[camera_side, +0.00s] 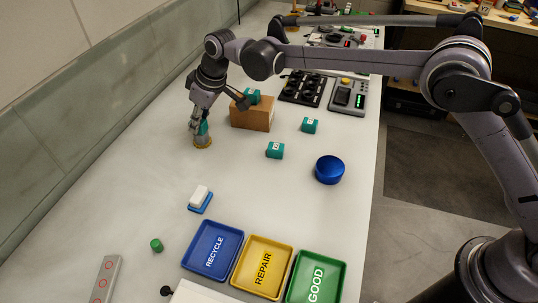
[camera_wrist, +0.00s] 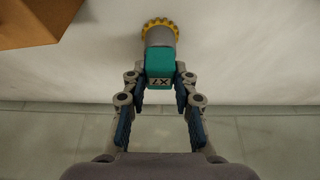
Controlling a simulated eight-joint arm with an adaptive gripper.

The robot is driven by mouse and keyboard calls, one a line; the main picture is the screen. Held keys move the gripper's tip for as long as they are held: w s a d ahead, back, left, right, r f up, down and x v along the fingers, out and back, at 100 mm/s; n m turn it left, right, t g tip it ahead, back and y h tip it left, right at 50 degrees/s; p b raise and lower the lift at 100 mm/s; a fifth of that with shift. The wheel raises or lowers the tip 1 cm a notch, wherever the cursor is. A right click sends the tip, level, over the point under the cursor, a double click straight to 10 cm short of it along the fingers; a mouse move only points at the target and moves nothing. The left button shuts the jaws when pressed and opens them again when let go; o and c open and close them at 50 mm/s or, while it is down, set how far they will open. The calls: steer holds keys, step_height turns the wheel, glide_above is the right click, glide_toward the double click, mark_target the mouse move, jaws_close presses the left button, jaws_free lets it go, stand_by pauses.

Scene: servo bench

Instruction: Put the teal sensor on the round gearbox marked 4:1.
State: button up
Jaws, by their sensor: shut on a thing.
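My gripper (camera_side: 201,126) is shut on a small teal sensor (camera_wrist: 160,65) with a white label whose dark marking I cannot read for sure. Right below the sensor is a round grey gearbox (camera_wrist: 160,36) with a yellow toothed rim, standing on the bench left of a brown block. The sensor looks lined up over the gearbox; I cannot tell whether they touch. The gearbox also shows in the side view (camera_side: 203,142), and no 4:1 mark is readable on it. Other teal blocks with white labels stand on the bench (camera_side: 275,150) (camera_side: 309,125) and on the brown block (camera_side: 252,96).
The brown block (camera_side: 253,117) is close to the right of my gripper. A blue round part (camera_side: 329,170), a white-and-blue piece (camera_side: 200,198) and a green cylinder (camera_side: 156,245) stand nearer. Blue, yellow and green trays (camera_side: 243,238) line the front. A tiled wall runs along the left.

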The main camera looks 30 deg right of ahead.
steer(key=o, duration=1)
steer(key=shift+f, duration=0.15)
steer(key=shift+o, duration=0.2)
steer(key=v, duration=1.2)
steer(key=s+d+r+m+t, duration=0.1)
steer(key=s+d+r, duration=0.1)
steer(key=d, duration=0.3)
steer(key=s+d+r+m, duration=0.1)
steer(key=s+d+r, duration=0.15)
steer(key=d, duration=0.35)
steer(key=s+d+f+m+t+h, duration=0.2)
steer(key=s+d+m, duration=0.3)
steer(key=s+d, duration=1.05)
steer(key=s+d+f+m+t+h, duration=0.1)
steer(key=s+d+f+m, duration=0.1)
steer(key=s+d+f, duration=0.4)
steer(key=shift+s+d+f, duration=0.25)
steer(key=shift+s+d, duration=0.4)
steer(key=shift+s, duration=0.1)
